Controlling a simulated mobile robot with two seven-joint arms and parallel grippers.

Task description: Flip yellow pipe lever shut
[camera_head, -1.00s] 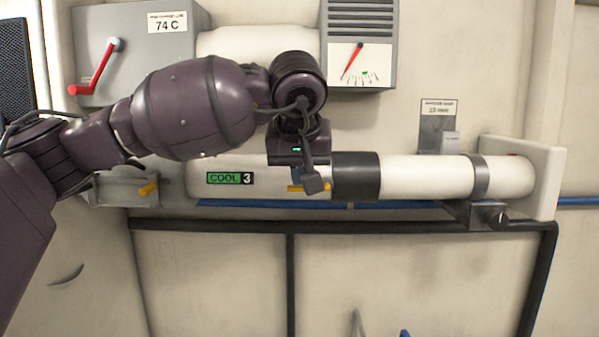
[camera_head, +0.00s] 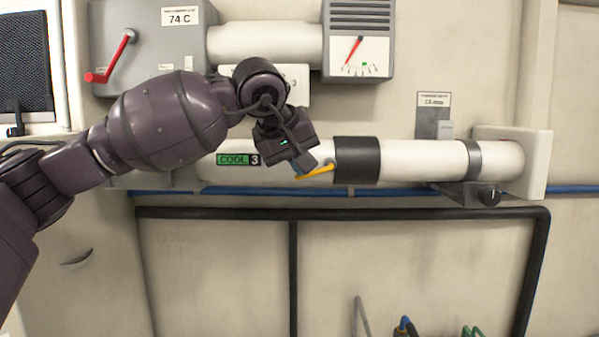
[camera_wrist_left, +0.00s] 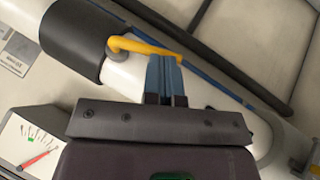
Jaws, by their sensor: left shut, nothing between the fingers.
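The yellow lever (camera_head: 317,171) sits on the white pipe (camera_head: 425,160), just left of a black sleeve (camera_head: 357,160). It lies roughly along the pipe, slightly tilted, its left end lower. The lever also shows in the left wrist view (camera_wrist_left: 145,46), with its pivot beside the sleeve. My left gripper (camera_head: 306,164) is shut and empty, reaching down in front of the pipe. In the wrist view its blue-grey fingertips (camera_wrist_left: 165,60) are at the lever's free end; they look close or touching, but I cannot tell contact. My right gripper is out of view.
A grey box with a red lever (camera_head: 112,60) is at upper left. A gauge (camera_head: 358,52) is above the pipe. A blue pipe (camera_head: 400,190) and black rail (camera_head: 420,213) run below.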

